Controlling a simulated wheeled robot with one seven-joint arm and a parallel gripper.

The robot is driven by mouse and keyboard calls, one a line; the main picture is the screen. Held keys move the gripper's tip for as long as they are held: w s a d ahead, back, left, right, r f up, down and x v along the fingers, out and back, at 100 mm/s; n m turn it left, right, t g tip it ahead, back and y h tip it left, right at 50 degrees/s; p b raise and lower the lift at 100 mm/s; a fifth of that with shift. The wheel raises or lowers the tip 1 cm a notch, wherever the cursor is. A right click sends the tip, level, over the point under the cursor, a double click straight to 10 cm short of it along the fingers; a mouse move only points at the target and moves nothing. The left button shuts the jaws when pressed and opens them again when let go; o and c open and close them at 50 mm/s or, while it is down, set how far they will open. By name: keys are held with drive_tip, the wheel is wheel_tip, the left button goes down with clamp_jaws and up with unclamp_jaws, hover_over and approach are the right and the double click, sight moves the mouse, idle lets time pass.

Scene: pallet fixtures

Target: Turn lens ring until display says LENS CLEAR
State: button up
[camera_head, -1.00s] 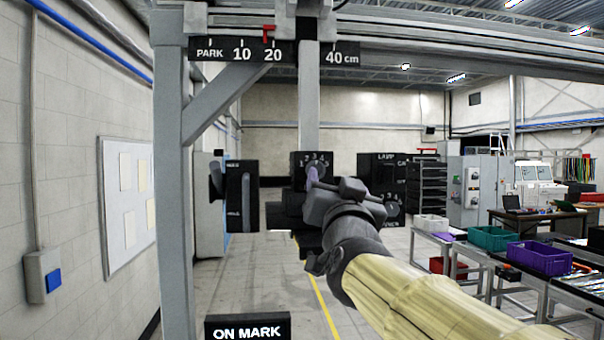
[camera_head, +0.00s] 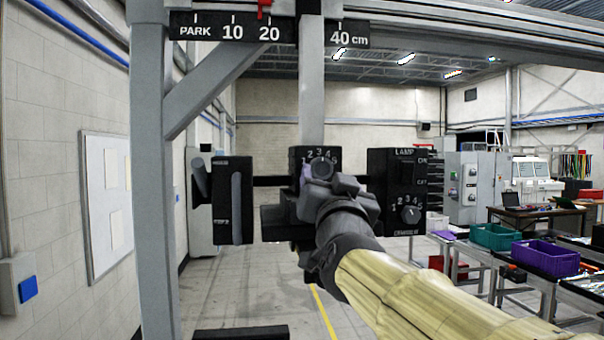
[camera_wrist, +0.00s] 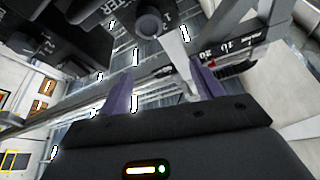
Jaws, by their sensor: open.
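A black panel with a numbered dial (camera_head: 318,152) hangs at the centre of the head view; my gripper hides its lower part and any label there. In the wrist view a round grey knob (camera_wrist: 148,23) beside numerals lies beyond my fingertips, with a gap showing. A second numbered dial (camera_head: 411,214) is on the right panel; its label is too small to read surely. I cannot tell which one is the lens ring. My gripper (camera_wrist: 160,82) is open, its two purple fingers apart with nothing between them. The display's top edge (camera_head: 240,333) shows at the bottom; its text is out of frame.
A lamp switch panel (camera_head: 405,165) is to the right of the centre dial. A black box with a grey lever (camera_head: 236,200) is to the left. A scale bar (camera_head: 230,28) and a grey post (camera_head: 150,170) frame the fixture. Bins stand on tables far right.

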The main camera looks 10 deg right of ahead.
sight(322, 172)
drive_tip(key=w+p, duration=0.2)
drive_tip(key=w, duration=0.2)
drive_tip(key=w+d+p, duration=0.1)
drive_tip(key=w+p, duration=0.2)
drive_tip(key=w, duration=0.1)
drive_tip(key=w+p, duration=0.2)
drive_tip(key=w, duration=0.3)
drive_tip(key=shift+d+r, duration=0.25)
drive_tip(key=shift+r, duration=0.1)
drive_tip(key=shift+p, duration=0.3)
drive_tip(key=shift+f, duration=0.1)
drive_tip(key=c, duration=1)
